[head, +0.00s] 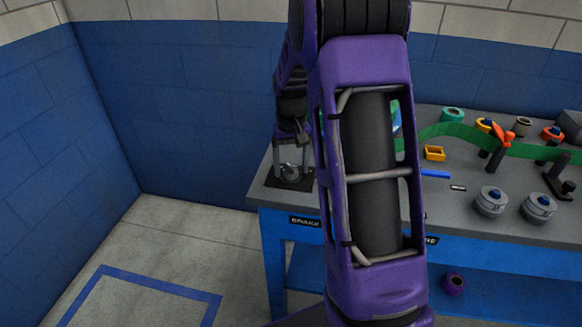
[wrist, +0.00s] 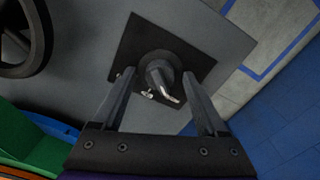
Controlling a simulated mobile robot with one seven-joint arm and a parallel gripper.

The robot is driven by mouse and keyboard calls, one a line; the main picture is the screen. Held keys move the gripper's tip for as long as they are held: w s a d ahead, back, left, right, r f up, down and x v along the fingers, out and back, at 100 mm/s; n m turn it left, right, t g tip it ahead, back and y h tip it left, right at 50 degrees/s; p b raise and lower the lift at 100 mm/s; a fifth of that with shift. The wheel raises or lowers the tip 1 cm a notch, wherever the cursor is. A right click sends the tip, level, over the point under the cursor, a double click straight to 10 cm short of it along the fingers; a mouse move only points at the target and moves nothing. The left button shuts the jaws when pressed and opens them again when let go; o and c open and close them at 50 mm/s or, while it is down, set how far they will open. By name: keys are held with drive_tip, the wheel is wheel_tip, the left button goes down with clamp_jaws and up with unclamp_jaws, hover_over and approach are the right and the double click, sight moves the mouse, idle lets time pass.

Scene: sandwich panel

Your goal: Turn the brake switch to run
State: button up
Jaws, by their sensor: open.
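The brake switch (head: 290,173) is a grey round knob on a dark square plate at the near left corner of the bench. In the wrist view the switch (wrist: 160,72) stands in the middle of its dark plate, with a short pale lever pointing down and slightly right. My gripper (head: 291,150) is right over the switch, pointing down. In the wrist view my gripper (wrist: 158,80) is open, with one finger on each side of the knob and gaps visible between. I cannot tell whether the fingertips reach down to knob height. No readable position marks show.
The grey bench (head: 460,195) carries a green band (head: 470,132), a yellow block (head: 434,153), two grey round pieces (head: 490,202) and an orange-handled clamp (head: 500,137). A dark wheel (wrist: 28,35) shows in the wrist view. My arm hides the bench's middle. Floor at left is clear.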

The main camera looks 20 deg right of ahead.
clamp_jaws()
idle(0.4)
drive_tip(key=shift+m, duration=0.3)
drive_tip(key=m+p, duration=0.2)
drive_tip(key=m, duration=0.2)
drive_tip(key=shift+r+m, duration=0.1)
drive_tip(key=shift+m, duration=0.2)
drive_tip(key=shift+m+p, duration=1.1)
drive_tip(key=shift+m, duration=1.1)
unclamp_jaws()
